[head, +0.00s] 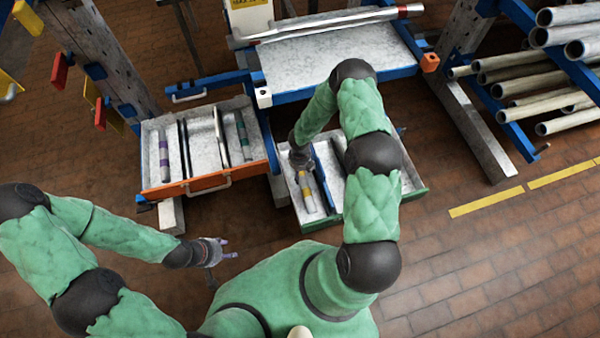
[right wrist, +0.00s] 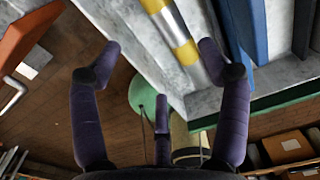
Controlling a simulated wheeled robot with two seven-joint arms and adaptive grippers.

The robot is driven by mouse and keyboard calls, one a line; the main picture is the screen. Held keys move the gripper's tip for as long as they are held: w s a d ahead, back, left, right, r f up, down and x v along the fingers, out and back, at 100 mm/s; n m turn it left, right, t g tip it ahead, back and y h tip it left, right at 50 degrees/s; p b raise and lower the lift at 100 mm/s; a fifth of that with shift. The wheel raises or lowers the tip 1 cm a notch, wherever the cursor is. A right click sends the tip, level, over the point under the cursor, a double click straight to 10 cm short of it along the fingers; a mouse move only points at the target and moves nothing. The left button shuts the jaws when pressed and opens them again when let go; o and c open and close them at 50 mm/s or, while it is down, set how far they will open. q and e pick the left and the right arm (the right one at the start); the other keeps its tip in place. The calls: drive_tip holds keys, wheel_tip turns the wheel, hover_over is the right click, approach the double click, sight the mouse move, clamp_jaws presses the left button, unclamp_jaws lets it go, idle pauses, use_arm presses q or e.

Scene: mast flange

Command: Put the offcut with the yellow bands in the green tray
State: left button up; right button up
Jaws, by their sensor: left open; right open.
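The offcut with the yellow bands (head: 308,193) is a grey tube lying lengthwise along the left side of the green tray (head: 412,195). In the right wrist view the offcut (right wrist: 176,38) lies inside the tray, whose green rim (right wrist: 285,97) shows at its near end. My right gripper (head: 301,160) is over the left side of the tray. Its fingers (right wrist: 160,50) are open with nothing between them, and the offcut lies beyond them, nearer the right finger. My left gripper (head: 228,250) is open and empty over the floor, left of the tray.
A blue bar (head: 324,172) lies beside the offcut; my right arm hides part of the tray. An orange-fronted tray (head: 212,180) at the left holds several bars and banded offcuts. A bench (head: 335,55) stands behind. A pipe rack (head: 540,80) is at the right.

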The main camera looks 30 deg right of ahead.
drive_tip(key=s+a+r+m+y, duration=0.1)
drive_tip(key=s+a+r+m, duration=0.2)
drive_tip(key=m, duration=0.9)
drive_tip(key=s+a+r+m+y, duration=0.1)
drive_tip(key=s+a+r+m, duration=0.2)
drive_tip(key=s+a+m, duration=0.5)
drive_tip(key=s+a+r+m+y, duration=0.2)
drive_tip(key=s+a+m, duration=0.4)
drive_tip(key=m, duration=0.9)
drive_tip(key=shift+a+r+m, duration=0.4)
drive_tip(key=shift+a+r, duration=0.1)
drive_tip(key=shift+r, duration=0.25)
